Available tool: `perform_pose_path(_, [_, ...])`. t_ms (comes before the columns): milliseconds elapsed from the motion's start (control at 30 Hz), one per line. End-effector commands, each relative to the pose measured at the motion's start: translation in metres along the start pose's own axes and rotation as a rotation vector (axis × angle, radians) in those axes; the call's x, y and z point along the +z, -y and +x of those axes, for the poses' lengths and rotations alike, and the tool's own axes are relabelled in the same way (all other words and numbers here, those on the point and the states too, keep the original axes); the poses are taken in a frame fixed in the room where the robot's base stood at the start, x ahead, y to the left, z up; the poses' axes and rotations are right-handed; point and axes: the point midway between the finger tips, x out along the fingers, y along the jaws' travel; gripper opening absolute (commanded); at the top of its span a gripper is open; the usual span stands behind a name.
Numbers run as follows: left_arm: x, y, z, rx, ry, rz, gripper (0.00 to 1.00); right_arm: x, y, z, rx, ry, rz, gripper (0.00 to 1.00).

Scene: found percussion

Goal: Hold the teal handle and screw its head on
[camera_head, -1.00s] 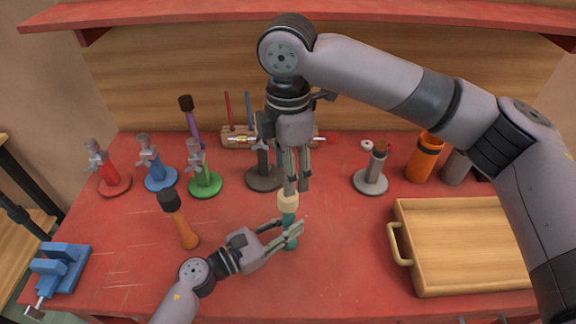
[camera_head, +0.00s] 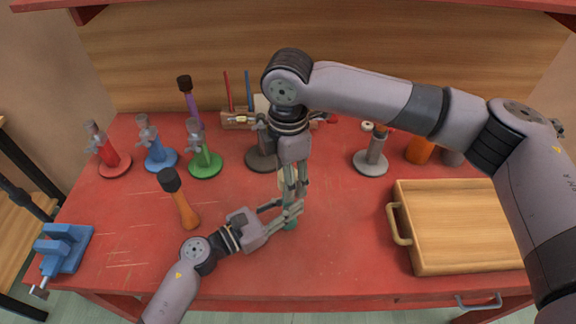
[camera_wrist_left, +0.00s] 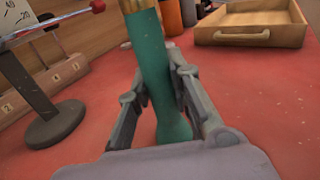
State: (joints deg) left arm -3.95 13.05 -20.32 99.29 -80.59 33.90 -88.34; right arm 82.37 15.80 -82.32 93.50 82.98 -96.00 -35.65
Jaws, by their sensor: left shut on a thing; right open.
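The teal handle (camera_wrist_left: 153,75) stands upright between the fingers of my left gripper (camera_wrist_left: 155,95), which is shut on it. In the head view only its lower end (camera_head: 291,224) shows, at the tips of my left gripper (camera_head: 288,209). The pale head (camera_head: 283,182) sits above the handle, largely hidden by my right gripper. My right gripper (camera_head: 295,194) points straight down over the handle, its fingers open around the head. Whether the fingers touch the head cannot be told. In the wrist view a brass-coloured part (camera_wrist_left: 133,5) shows at the handle's top.
An orange mallet (camera_head: 184,208) leans left of my left gripper. Red (camera_head: 106,152), blue (camera_head: 155,155) and green (camera_head: 203,158) stands are at the back left. A wooden tray (camera_head: 408,264) is at right, a blue vise (camera_head: 62,248) at left. The front middle of the table is clear.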

Motion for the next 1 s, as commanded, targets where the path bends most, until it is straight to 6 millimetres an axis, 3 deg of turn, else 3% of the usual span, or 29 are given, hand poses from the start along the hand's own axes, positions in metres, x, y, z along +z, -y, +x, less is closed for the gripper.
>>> perform_pose_path(233, [0.0000, -0.0001, 0.0000, 0.000, 0.000, 0.000, 0.00, 0.0000, -0.0001, 0.0002, 0.000, 0.000, 0.000, 0.49])
perform_pose_path(1000, [-0.0001, -0.0005, -0.0001, 0.001, 0.000, 0.000, 0.00, -0.0004, 0.0003, 0.0000, -0.001, -0.001, -0.001, 0.00])
